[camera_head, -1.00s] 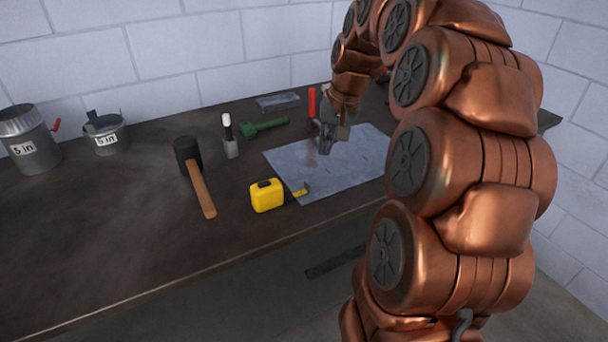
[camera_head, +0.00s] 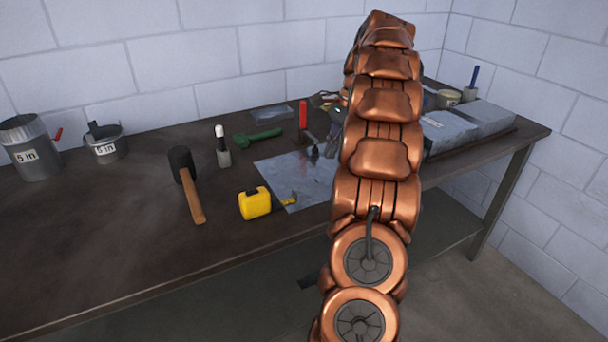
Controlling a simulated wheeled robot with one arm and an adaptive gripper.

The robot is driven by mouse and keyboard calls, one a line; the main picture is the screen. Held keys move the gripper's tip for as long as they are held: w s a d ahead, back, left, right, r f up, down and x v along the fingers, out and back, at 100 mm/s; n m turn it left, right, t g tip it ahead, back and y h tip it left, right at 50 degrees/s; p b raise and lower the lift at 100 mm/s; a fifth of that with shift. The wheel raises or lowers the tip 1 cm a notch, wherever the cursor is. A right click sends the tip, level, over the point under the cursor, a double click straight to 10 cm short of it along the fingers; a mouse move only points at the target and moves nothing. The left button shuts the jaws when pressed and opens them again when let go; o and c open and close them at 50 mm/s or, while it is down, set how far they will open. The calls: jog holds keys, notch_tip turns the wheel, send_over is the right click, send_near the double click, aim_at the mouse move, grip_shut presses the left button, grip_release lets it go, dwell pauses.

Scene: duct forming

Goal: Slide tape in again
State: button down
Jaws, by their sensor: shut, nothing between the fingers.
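A yellow tape measure (camera_head: 255,203) sits on the dark bench at the front left of a flat grey metal sheet (camera_head: 275,174). A short piece of its tape end (camera_head: 289,202) shows at its right side, over the near left part of the sheet. My gripper (camera_head: 330,148) is partly hidden behind my own arm. Its grey fingers point down near the back of the sheet, apart from the tape measure. It is shut and empty. My arm covers the right part of the sheet.
A wooden-handled mallet (camera_head: 188,182) lies left of the tape measure. A white-topped tool (camera_head: 222,145), a green tool (camera_head: 258,138) and a red-handled tool (camera_head: 303,114) lie behind. Two cans marked 5 in stand far left. Grey blocks (camera_head: 448,130) lie right. Front left bench is clear.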

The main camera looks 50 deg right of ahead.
aim_at(303, 196)
jog(key=shift+x, duration=2.95)
jog(key=x, duration=0.4)
jog(key=shift+w+a+r, duration=0.1)
jog(key=shift+w+a, duration=0.05)
jog(key=a, duration=0.1)
jog(key=w+a, duration=0.1)
jog(key=shift+a+r+p, duration=0.1)
jog(key=shift+a+p, duration=0.2)
jog(key=shift+p, duration=0.1)
jog(key=shift+w+a, duration=0.15)
jog(key=shift+a, duration=0.35)
